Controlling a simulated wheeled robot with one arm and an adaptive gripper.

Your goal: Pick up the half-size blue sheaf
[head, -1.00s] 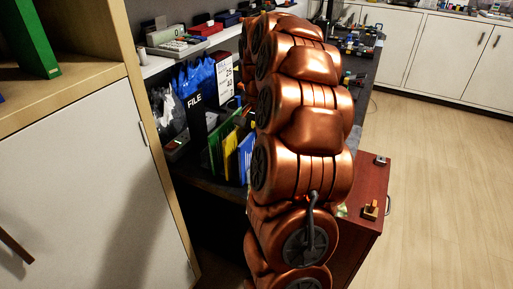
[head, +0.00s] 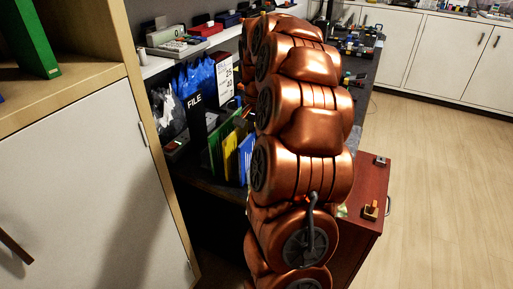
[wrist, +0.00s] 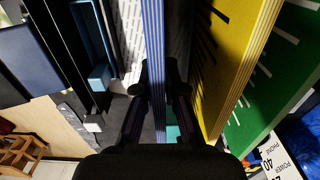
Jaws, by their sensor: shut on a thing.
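In the wrist view, my gripper (wrist: 157,85) has its two dark fingers on either side of a thin blue sheaf (wrist: 154,40) with pale striped edges, seen edge-on. The fingers are shut on it. The sheaf stands upright between them. In the head view, the blue sheaf (head: 246,158) shows partly beside my copper-coloured arm, which hides my gripper. Whether the sheaf touches the surface below is hidden.
A yellow sheaf (wrist: 226,60) stands close right of the blue one, with a green one (wrist: 282,95) beyond it. A black file holder (head: 196,128) stands left of them. Dark boxes (wrist: 90,45) are left of my gripper. A red cabinet (head: 362,205) is at right.

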